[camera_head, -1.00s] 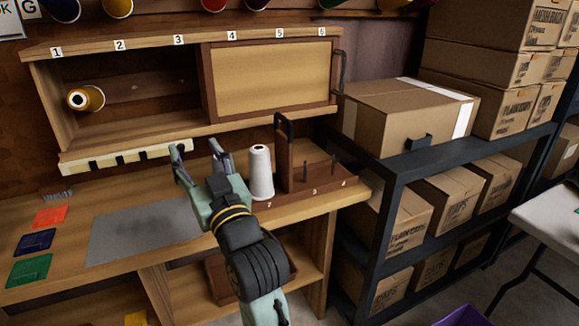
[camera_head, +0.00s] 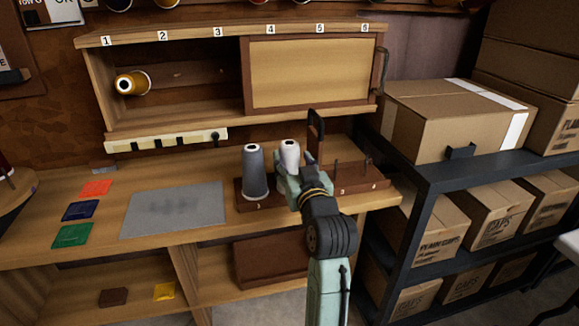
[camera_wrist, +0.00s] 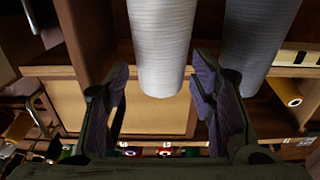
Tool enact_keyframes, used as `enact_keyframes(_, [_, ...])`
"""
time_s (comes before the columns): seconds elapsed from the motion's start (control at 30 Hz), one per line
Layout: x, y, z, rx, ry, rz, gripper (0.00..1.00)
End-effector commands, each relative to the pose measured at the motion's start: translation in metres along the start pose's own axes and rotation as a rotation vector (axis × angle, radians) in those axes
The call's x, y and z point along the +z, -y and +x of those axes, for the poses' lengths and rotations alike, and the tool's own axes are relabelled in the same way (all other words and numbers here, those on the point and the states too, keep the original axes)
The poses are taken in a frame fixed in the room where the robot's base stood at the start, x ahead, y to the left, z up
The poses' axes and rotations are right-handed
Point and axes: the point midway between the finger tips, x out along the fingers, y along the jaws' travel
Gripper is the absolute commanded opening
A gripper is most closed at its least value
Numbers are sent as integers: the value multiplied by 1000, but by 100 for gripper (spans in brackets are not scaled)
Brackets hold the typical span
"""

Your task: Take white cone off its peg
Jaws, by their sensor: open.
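The white cone (camera_head: 290,155) stands upright on the brown peg rack (camera_head: 372,180) in the head view, its lower part hidden behind my gripper (camera_head: 294,170). In the wrist view the white cone (camera_wrist: 160,45) comes down from the top edge, between the two fingers of my gripper (camera_wrist: 162,88). The fingers are apart, and a gap shows on each side of the cone. The peg under the cone is hidden. A dark grey cone (camera_head: 255,172) stands just left of the white one, and it also shows in the wrist view (camera_wrist: 255,42).
The grey mat (camera_head: 172,210) is clear.

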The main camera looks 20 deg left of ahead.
Motion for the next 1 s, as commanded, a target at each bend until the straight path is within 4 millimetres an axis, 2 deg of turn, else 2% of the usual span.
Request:
enact_keyframes(0.1, [1, 3, 20, -3, 3, 0, 51])
enact_keyframes(0.2, [1, 2, 32, -2, 2, 1, 51])
enact_keyframes(0.53, [2, 2, 38, 0, 0, 0, 50])
enact_keyframes(1.0, [2, 2, 38, 0, 0, 0, 19])
